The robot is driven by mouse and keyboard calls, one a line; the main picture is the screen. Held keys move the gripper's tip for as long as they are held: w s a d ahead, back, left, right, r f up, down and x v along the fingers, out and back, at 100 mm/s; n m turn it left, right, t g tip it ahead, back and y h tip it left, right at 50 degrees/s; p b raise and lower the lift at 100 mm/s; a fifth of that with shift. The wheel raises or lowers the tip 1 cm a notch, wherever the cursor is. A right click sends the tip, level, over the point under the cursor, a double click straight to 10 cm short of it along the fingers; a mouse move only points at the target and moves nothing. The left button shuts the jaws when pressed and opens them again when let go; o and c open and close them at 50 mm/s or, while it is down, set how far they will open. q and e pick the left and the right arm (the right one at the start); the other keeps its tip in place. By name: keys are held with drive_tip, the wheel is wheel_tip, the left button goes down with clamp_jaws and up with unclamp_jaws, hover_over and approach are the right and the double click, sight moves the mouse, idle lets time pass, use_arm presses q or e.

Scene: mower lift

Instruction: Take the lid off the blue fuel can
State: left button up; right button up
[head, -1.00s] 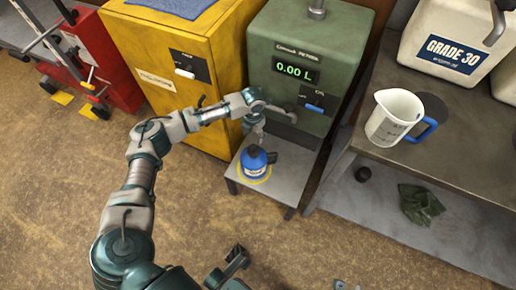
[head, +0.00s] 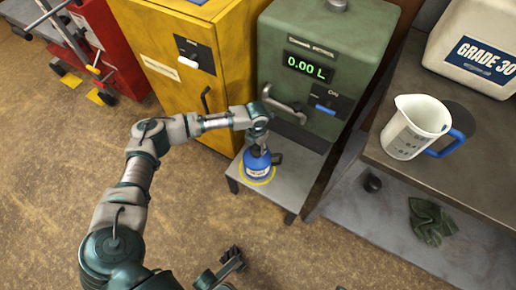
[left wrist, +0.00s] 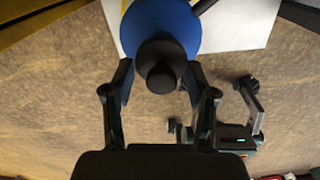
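The blue fuel can (head: 257,168) stands upright on a small grey stand in the head view. In the left wrist view the can (left wrist: 160,22) shows at the top, with its round black lid (left wrist: 161,62) and knob in front. My left gripper (head: 261,145) points down at the can's top. In the left wrist view its fingers (left wrist: 159,75) are apart, one on each side of the lid; I cannot tell whether they touch it. My right gripper (head: 226,268) is low at the bottom of the head view, fingers apart and empty, away from the can.
The green dispenser (head: 316,70) reading 0.00 L stands behind the grey stand (head: 288,189). A yellow cabinet (head: 170,75) is at left. The bench (head: 445,178) at right holds a measuring jug (head: 412,128) and a white container (head: 480,45).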

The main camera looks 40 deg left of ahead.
use_arm(q)
drive_tip(key=c, duration=0.8)
